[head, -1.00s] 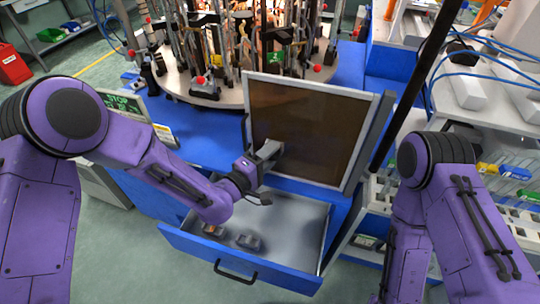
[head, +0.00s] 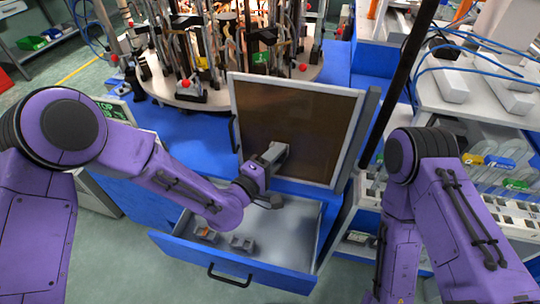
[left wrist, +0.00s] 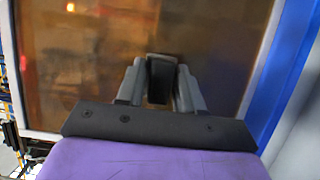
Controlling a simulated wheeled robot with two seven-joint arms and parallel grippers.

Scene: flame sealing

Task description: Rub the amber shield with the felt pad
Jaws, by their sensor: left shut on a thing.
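The amber shield (head: 295,110) is a brown translucent panel in a pale frame. It stands upright at the front edge of the blue table, and it fills much of the left wrist view (left wrist: 90,60). My left gripper (head: 277,153) is at the lower middle of the shield. It is shut on a dark block, the felt pad (left wrist: 161,78), which is held up against or very close to the amber face. Whether it touches cannot be told. My right gripper is not in view; only my right arm shows.
An open blue drawer (head: 228,262) with a grey inside sits below the shield and holds small grey holders (head: 241,243). A round machine (head: 195,95) with burners stands behind on the blue table (head: 190,135). A white shelf rack (head: 500,120) stands at the right.

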